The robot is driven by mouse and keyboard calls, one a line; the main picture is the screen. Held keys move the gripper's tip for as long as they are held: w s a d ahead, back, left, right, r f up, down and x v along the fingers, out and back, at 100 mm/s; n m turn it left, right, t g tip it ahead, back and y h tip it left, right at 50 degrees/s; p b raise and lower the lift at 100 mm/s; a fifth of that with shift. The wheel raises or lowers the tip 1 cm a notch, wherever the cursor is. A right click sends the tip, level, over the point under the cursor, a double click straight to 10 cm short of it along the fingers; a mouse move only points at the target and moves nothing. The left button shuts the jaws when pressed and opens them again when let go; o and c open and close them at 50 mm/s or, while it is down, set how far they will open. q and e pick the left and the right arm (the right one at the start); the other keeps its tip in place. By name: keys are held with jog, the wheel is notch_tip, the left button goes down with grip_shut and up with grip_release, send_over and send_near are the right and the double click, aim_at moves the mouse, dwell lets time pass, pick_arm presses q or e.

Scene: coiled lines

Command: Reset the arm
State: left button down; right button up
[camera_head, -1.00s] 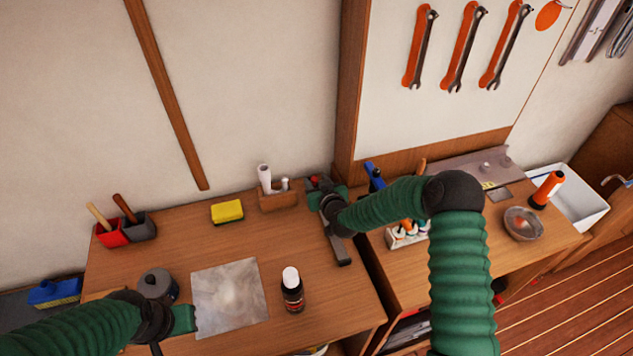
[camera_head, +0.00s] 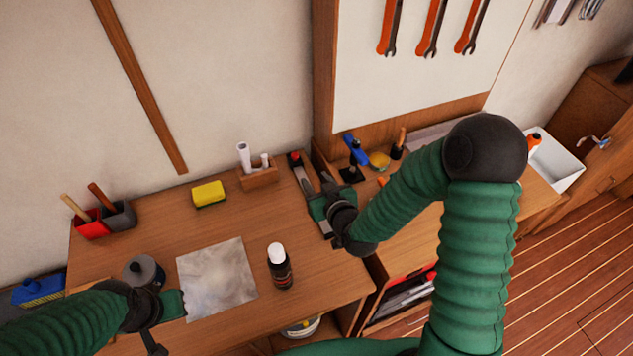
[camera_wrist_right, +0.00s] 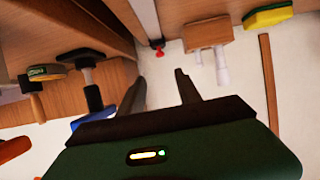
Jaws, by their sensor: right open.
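My right arm, green with black joints, reaches in from the lower right. Its right gripper (camera_head: 322,198) is over the right edge of the workbench, in front of a long grey metal tool (camera_head: 303,178) with a red knob. In the right wrist view the right gripper (camera_wrist_right: 162,88) shows two dark fingers apart with nothing between them. My left gripper (camera_head: 172,306) is at the lower left, beside the grey metal sheet (camera_head: 222,278). Its fingers are not clear enough to tell if they are open.
A black bottle with a white cap (camera_head: 280,268), a round grey pot (camera_head: 145,272), a yellow sponge (camera_head: 208,194), a wooden holder (camera_head: 259,177) and red and grey boxes (camera_head: 92,226) stand on the bench. A blue tool (camera_head: 355,150) and white basin (camera_head: 557,165) are right.

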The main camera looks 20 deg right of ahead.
jog(key=shift+f, duration=0.1)
dwell(0.3)
jog(key=shift+s+a+f+n+g+y, duration=0.15)
jog(key=shift+s+a+f+n+g, duration=0.15)
jog(key=shift+s+g, duration=0.2)
jog(key=shift+s+a+f+n+g+y, duration=0.1)
jog(key=shift+s+a+f+g+y, duration=0.05)
jog(key=shift+s+f+g, duration=0.3)
jog(key=s+g, duration=0.1)
jog(key=s, duration=0.1)
jog(key=s+f+g, duration=0.1)
jog(key=s+g, duration=0.1)
jog(key=s, duration=0.1)
jog(key=shift+s, duration=0.25)
jog(key=s+d+r+m+g+h, duration=0.1)
jog(key=s+g, duration=0.5)
jog(key=s, duration=0.7)
jog(key=shift+s+r, duration=0.15)
jog(key=shift+r, duration=0.3)
